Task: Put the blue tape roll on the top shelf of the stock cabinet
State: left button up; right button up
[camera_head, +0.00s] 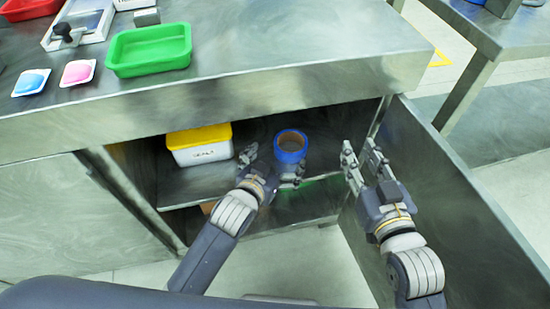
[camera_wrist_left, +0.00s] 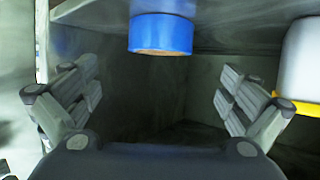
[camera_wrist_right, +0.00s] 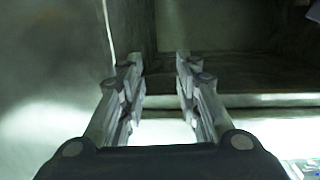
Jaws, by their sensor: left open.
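The blue tape roll (camera_head: 290,147) stands on the top shelf (camera_head: 196,184) of the stock cabinet, its round opening facing up. In the left wrist view, which looks upside down, the roll (camera_wrist_left: 161,34) is at the top centre against the shelf (camera_wrist_left: 232,38). My left gripper (camera_head: 273,165) is open and empty at the roll's near side, with its fingers spread apart (camera_wrist_left: 158,85); the roll appears clear of both fingers. My right gripper (camera_head: 360,160) has its fingers apart with nothing between them (camera_wrist_right: 160,80), near the open cabinet door (camera_head: 450,190).
A white box with a yellow lid (camera_head: 199,145) stands on the same shelf, left of the roll. The worktop (camera_head: 290,60) overhangs the cabinet and holds a green tray (camera_head: 148,50) and two small dishes. The open door bounds the right side.

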pick_arm(q)
jog(key=shift+v, duration=0.8)
jog(key=s+a+r+n+t+y, duration=0.1)
jog(key=s+a+r+t, duration=0.1)
jog(key=s+a+r, duration=0.5)
jog(key=a+r, duration=0.3)
jog(key=r, duration=0.1)
jog(key=shift+a, duration=0.35)
pick_arm(e)
jog(key=shift+s+d+f+g+h, duration=0.15)
jog(key=shift+f+g, duration=0.2)
jog(key=shift+f, duration=0.2)
jog(key=shift+s+d+f+g+h, duration=0.15)
jog(key=shift+f+g, duration=0.2)
jog(key=shift+f, duration=0.2)
pick_arm(q)
jog(key=shift+s, duration=0.1)
